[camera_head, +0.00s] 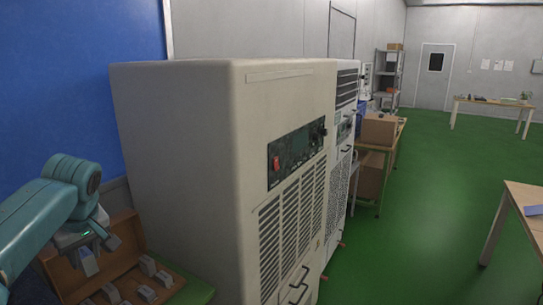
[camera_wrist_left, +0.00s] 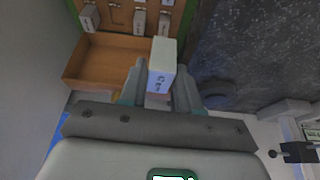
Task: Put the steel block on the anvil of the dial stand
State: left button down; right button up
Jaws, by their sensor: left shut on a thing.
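My left gripper (camera_head: 92,243) is shut on a grey steel block (camera_head: 88,264), held above the open wooden case at the lower left of the head view. In the left wrist view the block (camera_wrist_left: 162,63) stands out between the two fingers of the left gripper (camera_wrist_left: 159,84), its marked face toward the camera. The wooden case (camera_wrist_left: 100,62) lies beyond it, with several similar blocks (camera_wrist_left: 140,20) in its slots. I cannot make out the dial stand or its anvil in either view. My right gripper is not in view.
A large beige cabinet (camera_head: 180,150) stands close to the right of my left arm. A dark speckled surface (camera_wrist_left: 255,50) fills the right of the wrist view. A table with a cardboard box (camera_head: 379,130) stands farther back. The green floor (camera_head: 425,220) is open at the right.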

pick_arm(q)
jog(key=s+d+f+m+t+h, duration=0.1)
jog(key=s+d+f+m+h, duration=0.1)
jog(key=d+f+m, duration=0.4)
jog(key=s+d+f+m+t+h, duration=0.1)
jog(key=d+f+m, duration=0.5)
jog(key=d+f, duration=0.9)
notch_tip(320, 180, down, 2)
jog(key=s+h, duration=0.1)
jog(key=s, duration=0.1)
jog(key=shift+s+d, duration=0.2)
jog(key=shift+s, duration=0.15)
jog(key=shift+s, duration=0.15)
